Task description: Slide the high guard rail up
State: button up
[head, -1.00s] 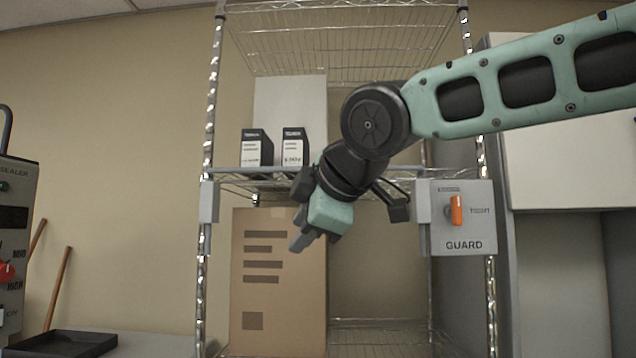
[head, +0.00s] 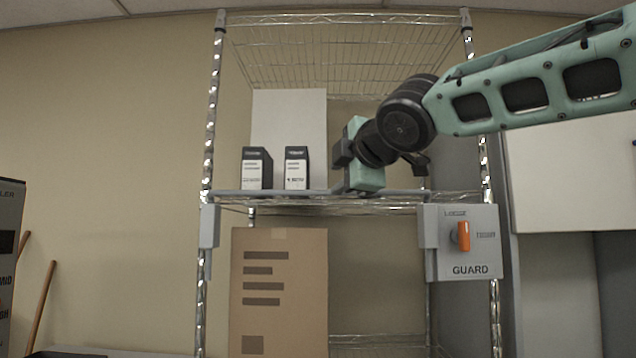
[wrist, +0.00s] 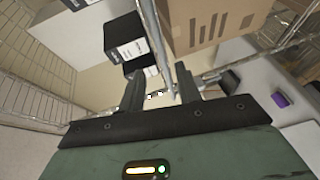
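The high guard rail (head: 290,193) is a thin grey bar across the front of the wire rack's middle shelf, between brackets on the two posts. In the wrist view the rail (wrist: 157,42) runs slanting from the top edge down to between the two dark fingers. My gripper (wrist: 158,94) is open, its fingers apart on either side of the bar, which looks closer to the right finger. I cannot tell whether they touch. In the head view my gripper (head: 364,170) is at rail height, right of the middle, and its body hides its fingertips.
Two black-and-white boxes (head: 256,170) (head: 297,168) stand on the shelf just left of my gripper, before a white panel (head: 290,112). A tall cardboard box (head: 279,300) stands below. A GUARD box with an orange switch (head: 463,236) is on the right post.

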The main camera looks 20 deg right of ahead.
aim_at(319, 191)
jog(key=p+x, duration=0.2)
jog(key=x, duration=0.9)
jog(key=shift+w, duration=0.1)
jog(key=shift+c, duration=0.3)
grip_shut()
